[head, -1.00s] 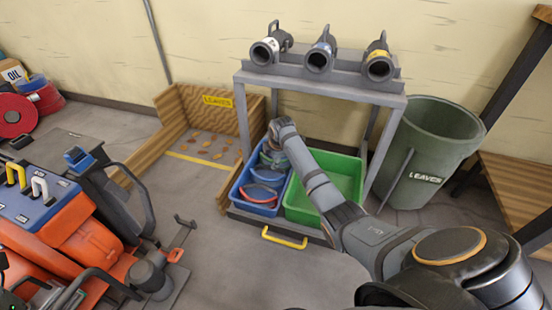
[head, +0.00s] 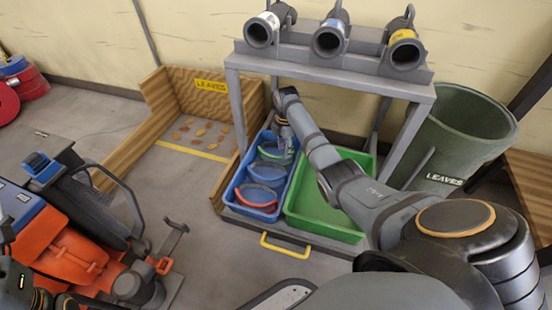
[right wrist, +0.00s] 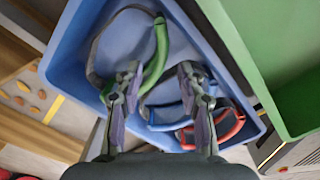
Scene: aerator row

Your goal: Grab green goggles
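The green goggles (right wrist: 158,52), with a green frame and grey strap, lie in the blue bin, just ahead of my right gripper's fingers. They show small in the head view (head: 272,160). My right gripper (right wrist: 160,92) is open and empty, its two fingers pointing down into the bin, one close to the green frame. In the head view the right gripper (head: 284,142) is over the back of the bin and partly hidden by its own wrist. Blue goggles (right wrist: 165,118) and red goggles (right wrist: 226,128) lie in the same bin. My left gripper is not in view.
The blue bin (head: 250,214) stands beside a green bin (head: 325,226) under a grey rack (head: 234,105) holding several tubes. A yellow handle (head: 285,247) is in front. A wooden leaf box (head: 130,150) stands left, a leaf barrel (head: 460,130) right.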

